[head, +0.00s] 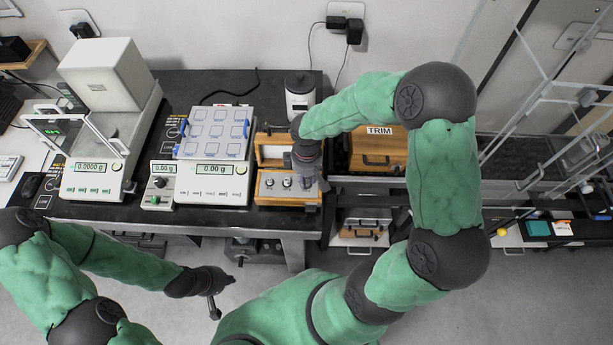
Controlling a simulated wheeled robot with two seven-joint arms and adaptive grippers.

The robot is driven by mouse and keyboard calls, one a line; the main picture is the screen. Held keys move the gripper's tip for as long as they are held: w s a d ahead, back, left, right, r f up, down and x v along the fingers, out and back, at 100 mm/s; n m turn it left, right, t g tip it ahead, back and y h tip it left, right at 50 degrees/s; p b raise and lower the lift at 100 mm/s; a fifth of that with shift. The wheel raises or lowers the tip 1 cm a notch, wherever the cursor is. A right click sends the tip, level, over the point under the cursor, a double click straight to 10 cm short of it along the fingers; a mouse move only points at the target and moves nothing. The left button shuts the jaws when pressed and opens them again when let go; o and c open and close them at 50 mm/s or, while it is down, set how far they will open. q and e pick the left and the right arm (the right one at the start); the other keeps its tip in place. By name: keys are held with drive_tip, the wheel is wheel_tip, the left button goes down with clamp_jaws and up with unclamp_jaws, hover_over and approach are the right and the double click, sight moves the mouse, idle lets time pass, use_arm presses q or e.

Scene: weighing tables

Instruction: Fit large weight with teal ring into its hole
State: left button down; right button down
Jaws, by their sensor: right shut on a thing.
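An open wooden weight box (264,196) stands on the dark weighing table, with small metal weights (286,183) in the holes along its front. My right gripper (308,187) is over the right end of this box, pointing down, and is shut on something. The gripper hides most of what it holds, so I cannot make out the large weight or its teal ring, nor whether it is in a hole. My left gripper (215,301) hangs empty in front of the table, over the floor; its fingers are too small to read.
A balance with a blue-marked pan (215,131) stands left of the box, beside a small 0.00 g unit (158,184). A larger balance (92,172) is further left. A white-and-black canister (299,95) stands behind the box. A wooden TRIM case (378,158) is to the right.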

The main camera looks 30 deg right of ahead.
drive_tip(key=shift+f, duration=0.25)
drive_tip(key=c, duration=0.9)
unclamp_jaws()
drive_tip(key=shift+c, duration=0.2)
drive_tip(key=shift+r, duration=0.1)
wheel_tip(320, 180, up, 12)
